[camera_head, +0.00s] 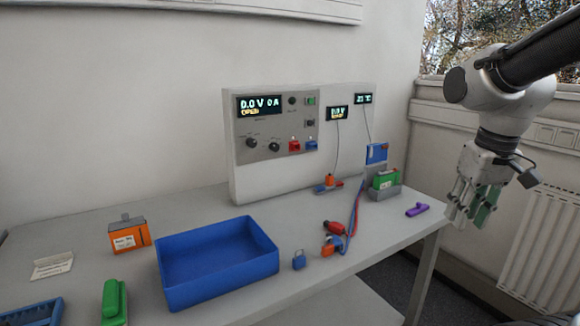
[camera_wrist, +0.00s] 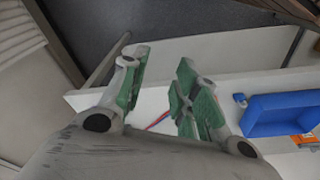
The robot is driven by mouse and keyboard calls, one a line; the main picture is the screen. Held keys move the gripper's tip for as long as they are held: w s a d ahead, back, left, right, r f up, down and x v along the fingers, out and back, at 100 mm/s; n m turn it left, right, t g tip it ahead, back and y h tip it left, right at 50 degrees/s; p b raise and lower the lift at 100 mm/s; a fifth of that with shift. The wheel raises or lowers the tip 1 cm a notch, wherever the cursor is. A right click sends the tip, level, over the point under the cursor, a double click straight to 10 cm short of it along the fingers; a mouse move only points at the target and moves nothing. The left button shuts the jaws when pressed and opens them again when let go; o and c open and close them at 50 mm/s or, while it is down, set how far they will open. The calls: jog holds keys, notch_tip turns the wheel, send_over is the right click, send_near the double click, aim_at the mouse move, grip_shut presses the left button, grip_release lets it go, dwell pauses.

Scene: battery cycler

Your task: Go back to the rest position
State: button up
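My gripper (camera_head: 473,205) hangs at the right of the head view, past the right end of the grey table (camera_head: 345,287). Its fingers have green pads and point down. In the wrist view my gripper (camera_wrist: 160,88) shows its two fingers apart, with a clear gap and nothing between them. The table and floor show beyond the fingers. My gripper touches nothing that I can see.
A blue bin (camera_head: 217,262) stands on the table, with an orange battery (camera_head: 129,236) to its left. The cycler panel (camera_head: 277,125) stands behind. A green battery (camera_head: 386,179) in a grey holder and a purple object (camera_head: 417,209) lie near the right end. A radiator (camera_head: 545,240) is at the right.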

jog(key=s+d+r+m+t, duration=0.1)
jog(key=s+d+r+t, duration=0.1)
jog(key=s, duration=0.5)
jog(key=shift+s+t, duration=0.3)
jog(key=shift+s, duration=0.05)
